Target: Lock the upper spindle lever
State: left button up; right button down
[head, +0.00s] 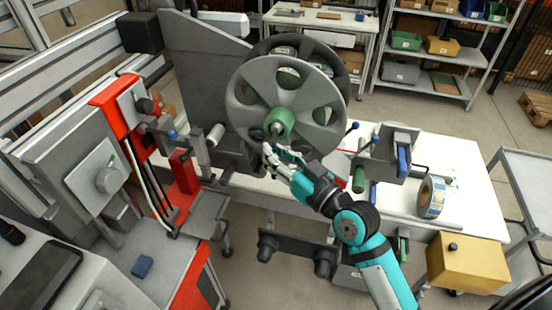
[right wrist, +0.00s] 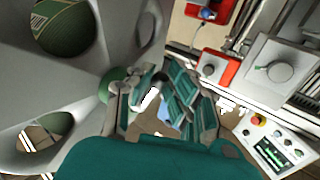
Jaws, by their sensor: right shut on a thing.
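The grey upper reel (head: 318,110) with large round holes is mounted on the upper spindle, whose green hub (head: 284,117) sticks out of its middle. The small dark spindle lever (head: 275,129) shows at the front end of the hub. My right gripper (head: 275,152) is just below and in front of the hub, shut on the lever. In the right wrist view, my right gripper (right wrist: 158,98) has its fingers on both sides of the lever, beside the green hub (right wrist: 113,88). The fingers hide part of the lever, so its exact angle is unclear. My left gripper is not in view.
Blue-knobbed levers (head: 352,127) stand right of the reel. A tape roll (head: 431,197) stands on the white table (head: 462,187), with a yellow box (head: 467,262) at its front edge. The red and grey machine (head: 130,110) is at the left. Floor is open behind the table.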

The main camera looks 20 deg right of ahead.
jog(key=n+b, duration=0.1)
jog(key=b, duration=0.1)
jog(key=w+n+t+y+b, duration=0.1)
jog(key=b, duration=0.1)
jog(key=d+n+b, duration=0.1)
jog(key=n+b, duration=0.1)
jog(key=shift+w+f+t+y, duration=0.25)
jog(key=shift+w+t+y, duration=0.05)
